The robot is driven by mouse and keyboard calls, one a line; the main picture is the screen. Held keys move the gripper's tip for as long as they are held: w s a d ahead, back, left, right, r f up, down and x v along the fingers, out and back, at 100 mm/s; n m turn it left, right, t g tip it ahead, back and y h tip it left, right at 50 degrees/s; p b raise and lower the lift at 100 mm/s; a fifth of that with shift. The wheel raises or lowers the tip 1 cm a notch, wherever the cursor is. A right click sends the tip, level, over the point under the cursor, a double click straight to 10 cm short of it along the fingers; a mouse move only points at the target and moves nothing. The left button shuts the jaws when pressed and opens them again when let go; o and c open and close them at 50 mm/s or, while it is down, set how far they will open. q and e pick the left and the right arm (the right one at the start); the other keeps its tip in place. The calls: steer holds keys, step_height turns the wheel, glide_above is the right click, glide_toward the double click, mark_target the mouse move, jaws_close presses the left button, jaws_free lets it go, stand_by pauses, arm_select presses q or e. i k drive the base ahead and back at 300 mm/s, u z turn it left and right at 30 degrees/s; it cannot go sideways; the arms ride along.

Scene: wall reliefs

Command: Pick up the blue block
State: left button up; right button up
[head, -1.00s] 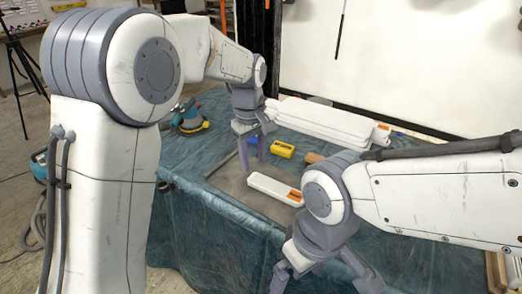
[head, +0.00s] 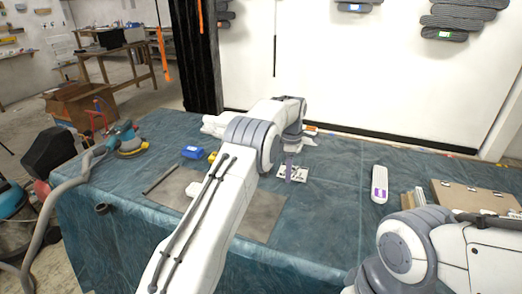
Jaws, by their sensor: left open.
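The blue block (head: 193,152) lies on the blue-green sheet at the left part of the table. It is small, and a yellow thing (head: 212,157) sits just right of it, partly hidden by my left arm. My left gripper (head: 293,171) is open and points down over the middle of the table, well to the right of the blue block. A small white plate with dark marks (head: 299,173) is right by its fingers; I cannot tell whether they touch. My right arm shows at the lower right, but its gripper is out of the frame.
A grey mat (head: 258,213) lies under my left arm, with a dark rod (head: 160,179) at its left. A teal sander (head: 127,138) stands at the table's left. A white bar with a purple label (head: 379,184) and a brown board (head: 475,197) lie at the right.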

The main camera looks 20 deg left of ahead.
mark_target(190, 151)
steer(key=z, duration=2.55)
steer(key=k, duration=2.4)
steer(key=u, duration=2.2)
steer(key=i, duration=0.95)
steer(key=z, duration=0.05)
